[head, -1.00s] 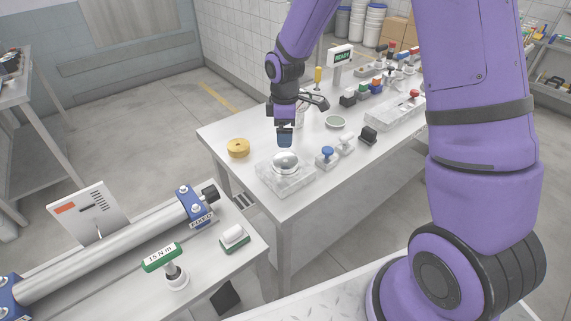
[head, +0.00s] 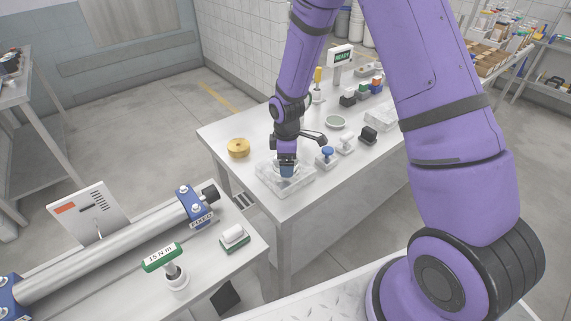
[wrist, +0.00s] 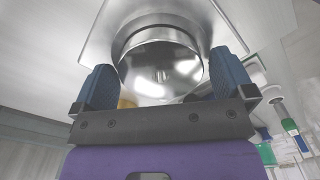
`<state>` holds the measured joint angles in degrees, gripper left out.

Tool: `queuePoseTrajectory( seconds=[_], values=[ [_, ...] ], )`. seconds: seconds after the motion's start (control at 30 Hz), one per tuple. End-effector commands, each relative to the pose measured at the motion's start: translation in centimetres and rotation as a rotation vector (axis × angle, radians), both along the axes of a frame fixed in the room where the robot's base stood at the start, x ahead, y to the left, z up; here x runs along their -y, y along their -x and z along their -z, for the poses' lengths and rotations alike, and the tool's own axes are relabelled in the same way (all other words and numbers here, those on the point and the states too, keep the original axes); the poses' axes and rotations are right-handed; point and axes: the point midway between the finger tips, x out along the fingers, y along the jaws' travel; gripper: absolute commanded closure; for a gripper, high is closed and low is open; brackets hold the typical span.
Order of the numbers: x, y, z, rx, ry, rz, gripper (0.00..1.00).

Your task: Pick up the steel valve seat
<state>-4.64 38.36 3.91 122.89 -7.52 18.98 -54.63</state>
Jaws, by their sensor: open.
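The steel valve seat (wrist: 162,68) is a shiny round piece in a clear block (head: 298,188) near the front left corner of the table. In the head view my gripper (head: 287,170) is over it and hides most of it. In the wrist view my gripper (wrist: 163,85) is open, with one blue finger on each side of the valve seat. I cannot tell whether the fingers touch it.
A brass-coloured ring (head: 238,148) lies to the left on the table (head: 226,134). A blue-topped piece (head: 326,155) and a white one (head: 346,144) stand close on the right. A green-rimmed dish (head: 335,122) lies behind. A bench with a long steel cylinder (head: 105,250) is in front.

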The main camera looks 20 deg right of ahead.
Motion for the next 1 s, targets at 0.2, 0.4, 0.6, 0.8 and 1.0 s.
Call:
queuePoseTrajectory(
  seconds=[0.2, 0.4, 0.6, 0.8, 1.0],
  values=[
    [0.0, 0.0, 0.1, 0.001, 0.000, 0.000, 0.00],
    [0.0, 0.0, 0.1, 0.000, 0.000, 0.001, 0.41],
    [0.0, 0.0, 0.0, 0.001, -0.001, 0.001, 0.46],
    [0.0, -0.1, -0.5, 0.003, -0.001, 0.001, 0.46],
    [0.0, -0.1, -2.7, 0.005, -0.001, 0.002, 0.46]
  ],
)
